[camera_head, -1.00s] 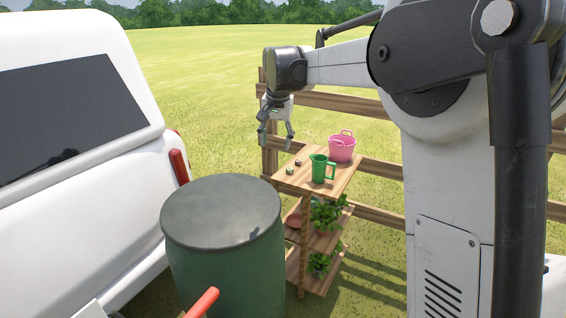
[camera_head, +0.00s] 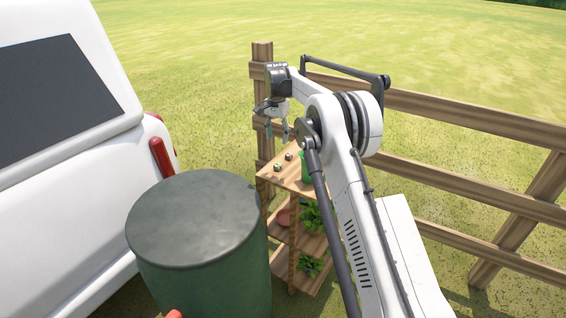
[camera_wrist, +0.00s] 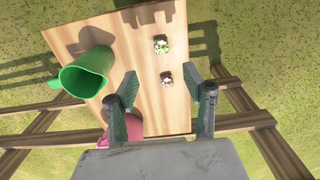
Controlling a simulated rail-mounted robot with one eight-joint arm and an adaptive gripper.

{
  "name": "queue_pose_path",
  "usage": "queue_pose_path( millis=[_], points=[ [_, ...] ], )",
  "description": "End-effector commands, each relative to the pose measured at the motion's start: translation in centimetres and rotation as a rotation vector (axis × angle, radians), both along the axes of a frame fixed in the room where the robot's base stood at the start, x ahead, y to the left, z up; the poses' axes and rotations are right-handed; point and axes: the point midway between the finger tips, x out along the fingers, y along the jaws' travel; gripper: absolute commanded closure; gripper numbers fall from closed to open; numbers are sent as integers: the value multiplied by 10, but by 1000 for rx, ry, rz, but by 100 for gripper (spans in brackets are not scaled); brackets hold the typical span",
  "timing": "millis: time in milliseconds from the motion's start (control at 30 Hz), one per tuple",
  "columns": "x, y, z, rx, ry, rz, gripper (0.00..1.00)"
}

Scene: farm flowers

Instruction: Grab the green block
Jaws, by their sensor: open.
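A small green-and-white block (camera_wrist: 161,45) lies on the wooden shelf top (camera_wrist: 150,105); in the head view it is a tiny cube (camera_head: 277,168) near the front left corner. A small reddish-brown and white block (camera_wrist: 167,79) lies close by, and also shows in the head view (camera_head: 288,156). My gripper (camera_head: 276,124) is open and empty, above the shelf top. In the wrist view its fingers (camera_wrist: 172,77) are spread, with the reddish block between the tips and the green block beyond them. No finger appears to touch either block.
A pink bucket (camera_wrist: 132,128) is partly behind a finger. A wooden fence (camera_head: 430,108) runs behind. A dark green barrel (camera_head: 200,275) and white vehicle (camera_head: 75,160) are left.

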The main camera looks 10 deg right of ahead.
Motion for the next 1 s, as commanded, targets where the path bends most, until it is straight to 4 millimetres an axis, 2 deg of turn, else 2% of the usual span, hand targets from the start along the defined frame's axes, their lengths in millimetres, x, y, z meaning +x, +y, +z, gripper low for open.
queue_pose_path(
  millis=[167,500,867,1000],
  points=[
    [1,0,-17,0,4,-4,54],
    [1,0,-74,0,3,-3,54],
    [3,-1,-96,0,3,-3,54],
    [5,-2,-114,0,3,-3,54]
  ],
)
